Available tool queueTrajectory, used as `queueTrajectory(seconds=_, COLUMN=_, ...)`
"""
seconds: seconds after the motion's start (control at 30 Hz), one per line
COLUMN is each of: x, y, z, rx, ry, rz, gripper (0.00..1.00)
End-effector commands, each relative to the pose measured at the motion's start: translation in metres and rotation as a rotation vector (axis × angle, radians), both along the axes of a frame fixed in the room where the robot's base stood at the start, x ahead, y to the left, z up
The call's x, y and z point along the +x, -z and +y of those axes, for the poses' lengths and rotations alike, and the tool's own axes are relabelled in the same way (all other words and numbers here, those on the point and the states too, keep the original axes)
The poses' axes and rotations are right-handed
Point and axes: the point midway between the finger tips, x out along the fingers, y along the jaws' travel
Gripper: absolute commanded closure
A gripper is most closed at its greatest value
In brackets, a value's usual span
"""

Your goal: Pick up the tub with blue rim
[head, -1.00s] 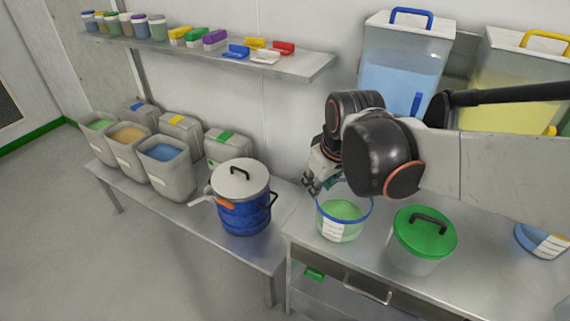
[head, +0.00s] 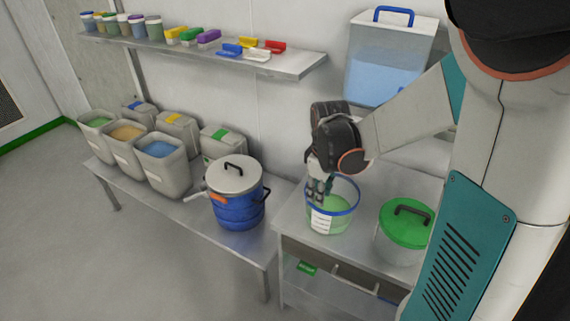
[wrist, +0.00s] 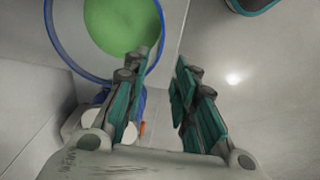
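The tub with the blue rim (head: 322,219) is a clear round tub with green contents and a white label. It stands upright near the left end of the steel bench. My gripper (head: 318,192) is over the left side of its mouth in the head view. In the wrist view the blue rim (wrist: 56,37) is at upper left. My gripper (wrist: 154,68) is open there, with the left finger over the tub's mouth and the right finger outside it. The right side of the rim shows between the fingers. I cannot tell how deep the fingertips are.
A tub with a green lid (head: 403,224) stands close to the right on the bench. A blue drum with a steel lid (head: 237,205) stands on the lower bench at left. A clear container of blue liquid (head: 386,70) stands behind. Open bins (head: 165,170) sit farther left.

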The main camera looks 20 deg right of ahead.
Motion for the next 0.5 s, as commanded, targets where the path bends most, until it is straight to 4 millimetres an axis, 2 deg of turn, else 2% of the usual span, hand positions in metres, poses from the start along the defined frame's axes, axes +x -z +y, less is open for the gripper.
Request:
queueTrajectory(seconds=0.1, x=0.001, y=0.017, z=-0.013, rx=-0.002, ry=-0.033, rz=0.04, gripper=0.74)
queueTrajectory(seconds=0.2, x=0.0, y=0.024, z=-0.018, rx=-0.002, ry=-0.051, rz=0.058, gripper=0.74)
queueTrajectory(seconds=0.37, x=0.0, y=0.043, z=-0.019, rx=-0.002, ry=-0.057, rz=0.063, gripper=0.74)
queueTrajectory(seconds=0.5, x=0.001, y=0.071, z=-0.02, rx=-0.001, ry=-0.056, rz=0.062, gripper=0.74)
